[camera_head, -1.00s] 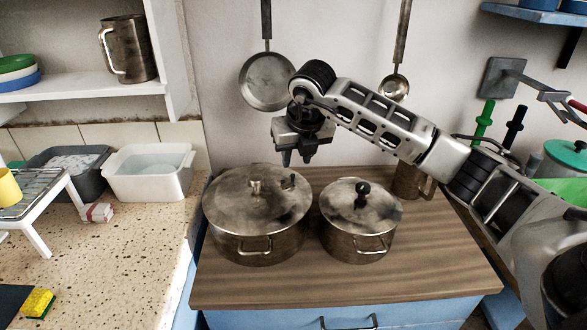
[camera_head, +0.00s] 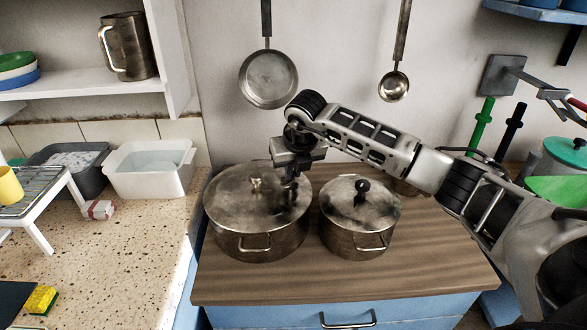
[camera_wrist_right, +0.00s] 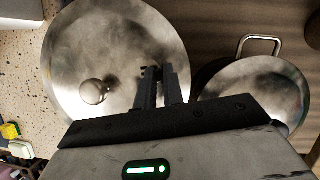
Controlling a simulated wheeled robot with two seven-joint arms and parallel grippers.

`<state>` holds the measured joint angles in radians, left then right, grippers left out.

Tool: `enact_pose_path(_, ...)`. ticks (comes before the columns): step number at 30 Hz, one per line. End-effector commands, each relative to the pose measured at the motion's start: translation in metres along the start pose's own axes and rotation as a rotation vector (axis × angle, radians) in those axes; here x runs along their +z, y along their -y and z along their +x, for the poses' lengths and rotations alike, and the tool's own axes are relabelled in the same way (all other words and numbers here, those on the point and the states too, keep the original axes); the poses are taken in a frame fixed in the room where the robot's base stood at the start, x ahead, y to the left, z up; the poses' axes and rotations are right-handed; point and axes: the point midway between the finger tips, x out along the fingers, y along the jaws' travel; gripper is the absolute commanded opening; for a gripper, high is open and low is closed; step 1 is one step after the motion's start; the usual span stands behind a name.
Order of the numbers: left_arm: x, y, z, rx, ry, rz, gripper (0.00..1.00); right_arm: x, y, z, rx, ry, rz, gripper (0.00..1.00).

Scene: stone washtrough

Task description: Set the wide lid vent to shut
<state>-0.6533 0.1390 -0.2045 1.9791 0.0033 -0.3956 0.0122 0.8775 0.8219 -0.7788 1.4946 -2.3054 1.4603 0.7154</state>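The wide lid (camera_head: 232,197) is a round, stained metal lid on the large pot at the left, with a knob (camera_head: 256,185) in its middle. It also shows in the wrist view (camera_wrist_right: 110,40), with the knob (camera_wrist_right: 95,91) left of the fingers. My right gripper (camera_head: 291,199) points down over the lid's right part, where the small vent sits. In the wrist view, my right gripper's fingers (camera_wrist_right: 158,76) are close together with a narrow gap. A small dark piece shows at their tips; the vent is mostly hidden, so its setting and any grip on it are unclear.
A smaller lidded pot (camera_head: 358,235) with a dark knob stands just right. Both pots stand on a wooden top (camera_head: 300,285). A pan (camera_head: 268,80) and a ladle (camera_head: 393,86) hang behind. A white tub (camera_head: 150,170) stands left.

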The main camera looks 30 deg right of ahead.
Motion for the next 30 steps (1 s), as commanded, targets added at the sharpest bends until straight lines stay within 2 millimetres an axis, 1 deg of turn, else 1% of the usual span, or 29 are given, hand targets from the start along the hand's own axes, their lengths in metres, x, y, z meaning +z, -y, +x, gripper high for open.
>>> enact_pose_path(7, 0.002, 0.0, 0.002, 0.0, 0.002, -0.001, 0.36, 0.001, 0.0, 0.0, 0.009, 0.002, -0.02, 0.0)
enact_pose_path(13, 0.007, 0.0, 0.006, 0.001, 0.004, -0.002, 0.36, 0.003, 0.0, 0.003, 0.043, 0.002, -0.101, 0.0)
enact_pose_path(21, 0.006, -0.003, 0.011, 0.01, -0.016, -0.005, 0.36, 0.008, -0.002, 0.004, 0.129, 0.004, -0.308, 0.0)
enact_pose_path(30, 0.01, -0.005, 0.012, 0.017, -0.015, -0.003, 0.36, 0.013, -0.007, 0.005, 0.239, 0.004, -0.569, 0.0)
